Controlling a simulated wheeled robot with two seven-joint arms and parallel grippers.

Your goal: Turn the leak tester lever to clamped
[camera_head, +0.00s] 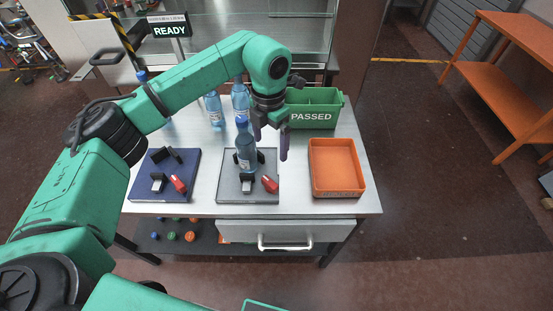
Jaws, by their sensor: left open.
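A grey tester plate (227,192) lies on the middle of the white table. A blue bottle (247,158) stands upright on it between dark holders. A lever with a red handle (270,184) sits at the plate's front right. A dark blue plate (193,160) to the left has a similar red-handled lever (179,184) and no bottle. I cannot tell which plate is the leak tester or read the lever position surely. My left gripper (271,142) is open, fingers pointing down, above and behind the red lever, beside the bottle. My right gripper is out of view.
A green bin marked PASSED (313,122) stands at the back right. An empty orange tray (336,194) is at the front right. Several bottles (214,110) stand at the back. A READY sign (170,31) is behind. A drawer (285,234) sits below the table's front edge.

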